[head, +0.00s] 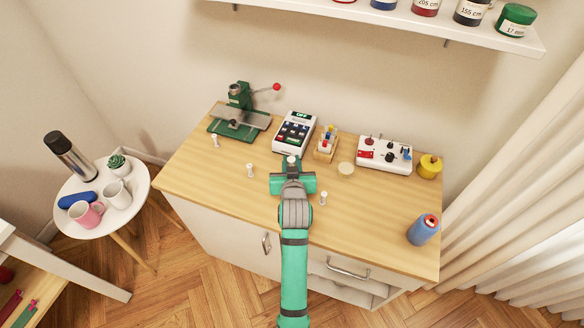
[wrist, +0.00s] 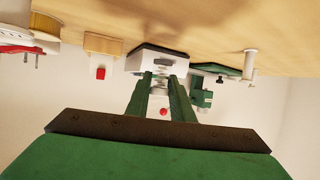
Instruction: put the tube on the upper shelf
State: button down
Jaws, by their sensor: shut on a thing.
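My gripper (head: 291,169) reaches over the middle of the worktable and is shut on a small white tube (head: 291,159), which shows at its tip. In the wrist view, which looks inverted, my gripper (wrist: 161,88) has its green fingers close together with a pale part between them; the tube's lower end is hard to make out. The white upper shelf (head: 400,14) runs along the wall at the top of the head view. Similar small white tubes stand upright on the table at the left (head: 215,141), left of centre (head: 250,171) and right of centre (head: 323,198).
Behind my gripper are a green press (head: 240,118), a keypad device (head: 294,132), a small wooden rack (head: 326,146) and a white switch box (head: 384,155). Several jars, including a green one (head: 516,20), occupy the shelf.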

jog(key=shift+w+d+f, duration=0.1)
jog(key=shift+w+f, duration=0.35)
jog(key=f, duration=0.3)
jog(key=shift+s+a, duration=0.1)
jog(key=shift+a, duration=0.1)
jog(key=shift+d, duration=0.1)
jog(key=shift+f, duration=0.1)
jog(key=c, duration=1.5)
grip_release()
jog(key=shift+c, duration=0.2)
